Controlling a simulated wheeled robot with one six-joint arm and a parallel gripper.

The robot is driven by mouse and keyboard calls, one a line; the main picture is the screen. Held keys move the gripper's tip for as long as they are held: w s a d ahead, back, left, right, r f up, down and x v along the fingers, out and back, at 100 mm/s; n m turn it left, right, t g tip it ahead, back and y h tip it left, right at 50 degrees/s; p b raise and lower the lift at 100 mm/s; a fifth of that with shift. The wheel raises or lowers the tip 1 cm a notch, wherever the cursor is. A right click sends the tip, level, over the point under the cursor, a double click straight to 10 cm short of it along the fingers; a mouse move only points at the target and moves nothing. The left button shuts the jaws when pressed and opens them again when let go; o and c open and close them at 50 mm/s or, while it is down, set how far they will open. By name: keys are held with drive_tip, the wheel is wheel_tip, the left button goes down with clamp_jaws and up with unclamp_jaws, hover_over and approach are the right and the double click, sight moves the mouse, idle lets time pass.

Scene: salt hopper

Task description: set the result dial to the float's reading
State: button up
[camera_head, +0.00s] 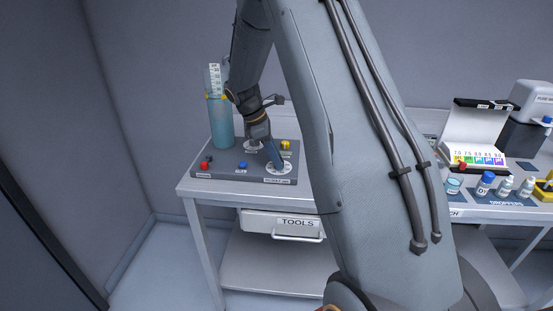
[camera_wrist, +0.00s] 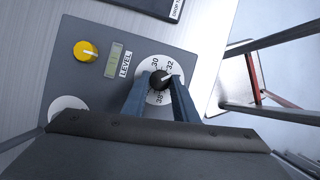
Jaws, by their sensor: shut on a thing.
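The result dial (camera_wrist: 148,66) is a white disc with numbers such as 30 and 32, with a black knob (camera_wrist: 158,79) at its centre. The knob's white pointer line slants to the upper right in the wrist view, toward the side of 32. My gripper (camera_wrist: 157,86) has its blue fingers on both sides of the knob, shut on it. In the head view, the dial (camera_head: 279,167) is at the panel's front right, partly behind my gripper (camera_head: 276,163). The float's white scale (camera_head: 214,78) sticks up from a blue liquid-filled cylinder (camera_head: 221,123); its reading is too small to tell.
The grey panel (camera_head: 218,177) also bears a red knob (camera_head: 206,161), a blue knob (camera_head: 242,165) and a yellow knob (camera_wrist: 86,51) beside a small LEVEL display (camera_wrist: 114,59). At right stand a colour chart box (camera_head: 480,137) and several bottles. A TOOLS drawer (camera_head: 290,224) is below.

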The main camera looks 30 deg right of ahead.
drive_tip(key=m, duration=0.2)
drive_tip(key=m+g+y+b, duration=0.1)
drive_tip(key=m, duration=0.3)
drive_tip(key=shift+w+d+m+g+y, duration=0.2)
drive_tip(key=shift+w+m+g+y, duration=0.1)
drive_tip(key=shift+g+y, duration=0.1)
drive_tip(key=m+y, duration=0.1)
drive_tip(key=m, duration=0.1)
drive_tip(key=m+y+b, duration=0.1)
drive_tip(key=m, duration=0.2)
drive_tip(key=shift+d+g, duration=0.2)
drive_tip(key=shift+g, duration=0.1)
drive_tip(key=m+y, duration=0.1)
drive_tip(key=m, duration=0.2)
drive_tip(key=m+y, duration=0.1)
drive_tip(key=m, duration=0.1)
drive_tip(key=shift+d+m+b, duration=0.2)
drive_tip(key=shift+m+b, duration=0.2)
drive_tip(key=m+y, duration=0.1)
drive_tip(key=m, duration=0.1)
drive_tip(key=m+t, duration=0.1)
drive_tip(key=m, duration=0.2)
drive_tip(key=shift+s+d+t+y, duration=0.2)
drive_tip(key=shift+t+y, duration=0.1)
drive_tip(key=shift+y, duration=0.1)
drive_tip(key=shift+m, duration=0.3)
drive_tip(key=o, duration=1.1)
drive_tip(key=shift+c, duration=0.2)
drive_tip(key=shift+r, duration=0.1)
